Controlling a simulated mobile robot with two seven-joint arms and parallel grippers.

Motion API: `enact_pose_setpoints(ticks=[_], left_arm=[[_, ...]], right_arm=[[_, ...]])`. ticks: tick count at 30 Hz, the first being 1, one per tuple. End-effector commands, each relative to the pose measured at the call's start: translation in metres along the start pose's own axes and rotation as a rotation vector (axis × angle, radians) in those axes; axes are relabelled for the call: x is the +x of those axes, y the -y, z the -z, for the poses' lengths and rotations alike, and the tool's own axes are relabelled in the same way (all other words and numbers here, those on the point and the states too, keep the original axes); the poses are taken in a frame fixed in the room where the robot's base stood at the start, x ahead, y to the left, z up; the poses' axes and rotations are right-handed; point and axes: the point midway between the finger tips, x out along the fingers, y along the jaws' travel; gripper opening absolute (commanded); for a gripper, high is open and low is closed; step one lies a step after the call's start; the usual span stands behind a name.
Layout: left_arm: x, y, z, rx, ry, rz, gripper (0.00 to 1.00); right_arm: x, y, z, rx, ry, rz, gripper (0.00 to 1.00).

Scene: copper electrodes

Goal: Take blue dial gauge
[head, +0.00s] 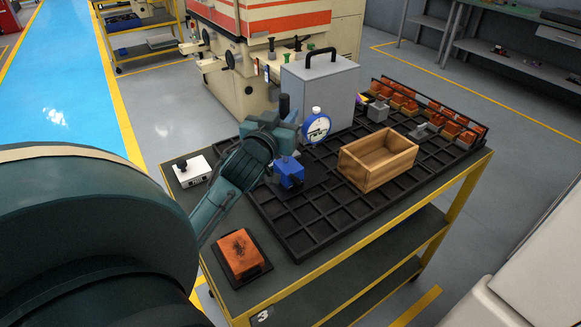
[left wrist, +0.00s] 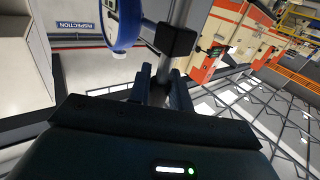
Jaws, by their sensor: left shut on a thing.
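The blue dial gauge (head: 317,127) has a white round face and blue rim, and sits on a stand with a blue block base (head: 288,172) at the left part of the black grid tray (head: 300,232). My left gripper (head: 284,134) is shut on the gauge's stand, beside the dial. In the left wrist view the fingers (left wrist: 160,88) close around the grey post (left wrist: 182,63), just under a black clamp (left wrist: 178,39). The blue dial (left wrist: 124,24) shows to the left of the post there. I cannot tell whether the base touches the tray. My right gripper is out of view.
A grey case with a handle (head: 319,92) stands behind the gauge. An open wooden box (head: 378,160) sits to its right. Several copper pieces (head: 466,138) line the tray's far right. A white switch box (head: 193,171) and a copper block on a black plate (head: 240,253) lie left and front.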

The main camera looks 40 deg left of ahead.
Motion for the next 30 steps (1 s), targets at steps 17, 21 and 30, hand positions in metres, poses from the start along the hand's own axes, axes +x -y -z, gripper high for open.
enact_pose_setpoints(ticks=[17, 21, 30], left_arm=[[0.000, 0.000, 0.041, 0.000, -0.018, -0.002, 0.00], [0.000, 0.000, 0.067, -0.001, -0.019, -0.002, 0.00], [0.000, 0.000, 0.101, -0.001, -0.015, 0.000, 0.00]], right_arm=[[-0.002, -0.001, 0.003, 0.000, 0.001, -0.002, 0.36], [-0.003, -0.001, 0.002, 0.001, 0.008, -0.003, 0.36], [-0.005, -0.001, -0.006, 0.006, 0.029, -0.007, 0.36]])
